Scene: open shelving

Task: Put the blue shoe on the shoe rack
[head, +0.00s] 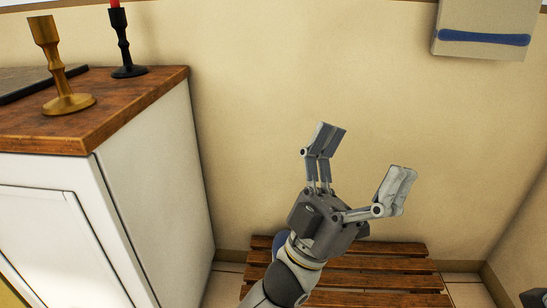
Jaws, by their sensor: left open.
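My left gripper (361,164) is open and empty, with its two fingers spread wide in front of the wall. It is above the wooden slatted shoe rack (398,282), which stands low against the wall. My left arm and gripper hide part of the rack.
A white cabinet (155,165) with a wooden top (135,98) stands at left. A brass candlestick (58,75) and a black one with a red candle (126,45) stand on it. The rack's right slats look clear.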

